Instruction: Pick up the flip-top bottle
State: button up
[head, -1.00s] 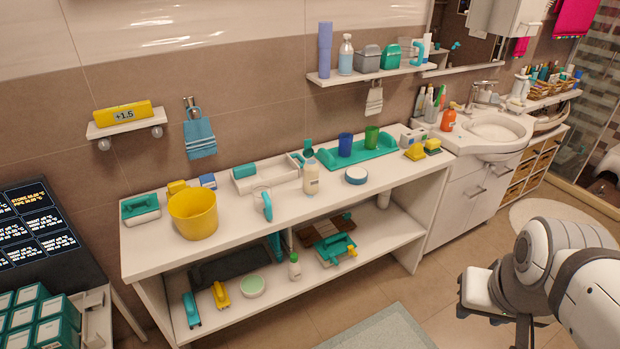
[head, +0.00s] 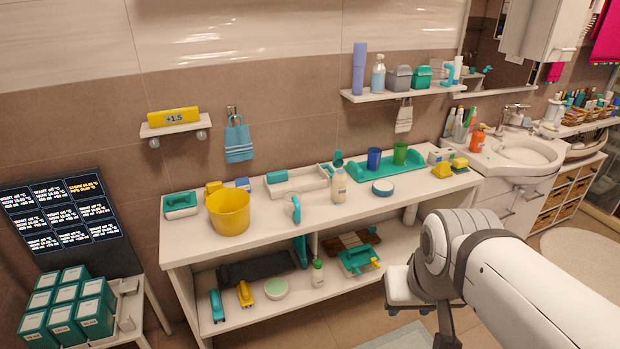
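A cream bottle (head: 339,187) stands upright on the white table top, with a teal flip lid that looks raised above it. It fits the flip-top bottle best. A smaller pale bottle with a green cap (head: 318,275) stands on the lower shelf; its cap type is too small to tell. My gripper (head: 446,338) is only partly in view at the bottom edge, below my arm, in front of the table and well apart from both bottles. Its fingertips are not clear.
A yellow bucket (head: 229,214), a pale mug with a teal handle (head: 294,208), a blue-and-white round tub (head: 382,188) and a teal tray (head: 417,164) with cups share the table top (head: 262,228). A rack of teal boxes (head: 66,305) stands left. The table front has bare top.

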aim_at(340, 177)
jog(key=u, duration=0.1)
jog(key=i, duration=1)
jog(key=u, duration=0.05)
